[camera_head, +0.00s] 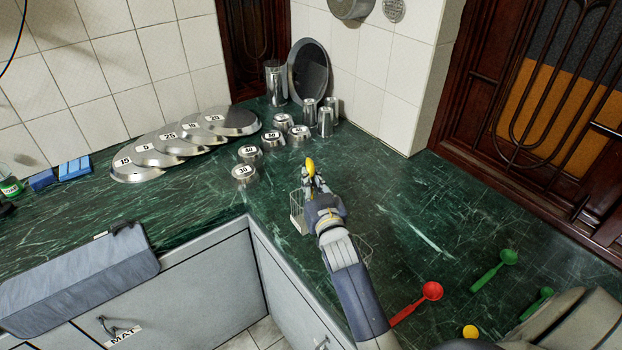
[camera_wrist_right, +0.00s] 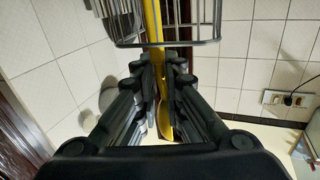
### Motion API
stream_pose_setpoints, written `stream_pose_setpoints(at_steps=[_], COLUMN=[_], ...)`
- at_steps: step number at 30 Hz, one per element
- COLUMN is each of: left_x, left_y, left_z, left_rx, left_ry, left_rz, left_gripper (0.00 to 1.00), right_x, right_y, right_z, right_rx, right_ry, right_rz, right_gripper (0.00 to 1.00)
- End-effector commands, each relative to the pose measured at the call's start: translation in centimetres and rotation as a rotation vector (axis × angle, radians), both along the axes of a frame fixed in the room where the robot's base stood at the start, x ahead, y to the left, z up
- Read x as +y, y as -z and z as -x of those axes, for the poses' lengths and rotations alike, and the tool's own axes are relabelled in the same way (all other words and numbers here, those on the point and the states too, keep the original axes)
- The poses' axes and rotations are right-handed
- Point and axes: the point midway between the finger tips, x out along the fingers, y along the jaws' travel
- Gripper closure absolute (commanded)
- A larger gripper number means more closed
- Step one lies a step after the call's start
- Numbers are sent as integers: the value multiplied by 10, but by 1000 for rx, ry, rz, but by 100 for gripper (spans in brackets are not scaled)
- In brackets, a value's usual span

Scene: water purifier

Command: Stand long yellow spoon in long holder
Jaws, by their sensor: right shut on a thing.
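My right gripper (camera_head: 312,186) is shut on the yellow spoon (camera_head: 310,166), whose yellow end shows above the fingers in the head view. In the right wrist view the spoon (camera_wrist_right: 164,118) lies between the fingers (camera_wrist_right: 166,72), and its handle runs to the top edge. A wire holder (camera_head: 297,214) stands just left of the gripper, partly hidden by it. Wire bars (camera_wrist_right: 190,42) cross the handle's line in the wrist view. I cannot tell whether the handle is inside the holder. My left gripper is not in view.
A red spoon (camera_head: 431,291), a green spoon (camera_head: 508,257) and a small yellow piece (camera_head: 470,331) lie at the right front. Numbered metal cups (camera_head: 244,174) and lids (camera_head: 135,168) stand behind. The counter's right middle is clear.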

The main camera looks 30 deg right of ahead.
Motion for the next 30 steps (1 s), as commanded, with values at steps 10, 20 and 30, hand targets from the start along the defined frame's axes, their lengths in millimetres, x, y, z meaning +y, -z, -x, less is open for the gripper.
stream_pose_setpoints(at_steps=[10, 20, 30], left_x=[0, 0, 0], left_y=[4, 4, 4], left_z=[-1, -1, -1], left_rx=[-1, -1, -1], left_ry=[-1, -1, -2], left_rz=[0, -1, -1], left_gripper=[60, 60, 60], right_x=[0, 0, 0], right_y=[5, 5, 5], right_z=[0, 0, 0], right_rx=[-1, -1, 0], right_ry=[0, 0, 0], right_rz=[0, 0, 0], right_gripper=[100, 67, 67])
